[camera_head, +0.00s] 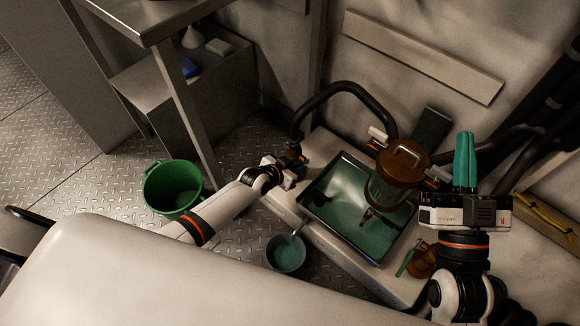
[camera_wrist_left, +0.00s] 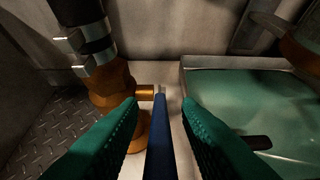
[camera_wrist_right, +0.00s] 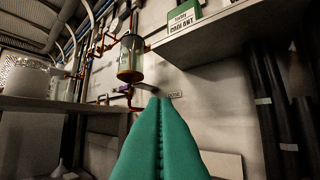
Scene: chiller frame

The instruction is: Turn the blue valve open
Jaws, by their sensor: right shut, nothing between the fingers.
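The blue valve handle (camera_wrist_left: 160,140) is a long, narrow lever in the left wrist view. It runs from the orange-brown valve body (camera_wrist_left: 112,85) toward the camera. My left gripper (camera_wrist_left: 160,108) is open, with one green finger on each side of the lever and gaps visible beside it. In the head view my left gripper (camera_head: 290,168) is at the hose's lower end, and the lever cannot be made out there. My right gripper (camera_head: 465,136) is shut and empty, its green fingers pointing up. Its closed fingers also show in the right wrist view (camera_wrist_right: 158,102).
A metal tray (camera_head: 405,222) of green liquid stands right of the valve, with a brown-lidded canister (camera_head: 385,185) over it. A black hose (camera_head: 345,88) arches above. A green bucket (camera_head: 172,187) and a small grey bucket (camera_head: 286,253) stand on the floor.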

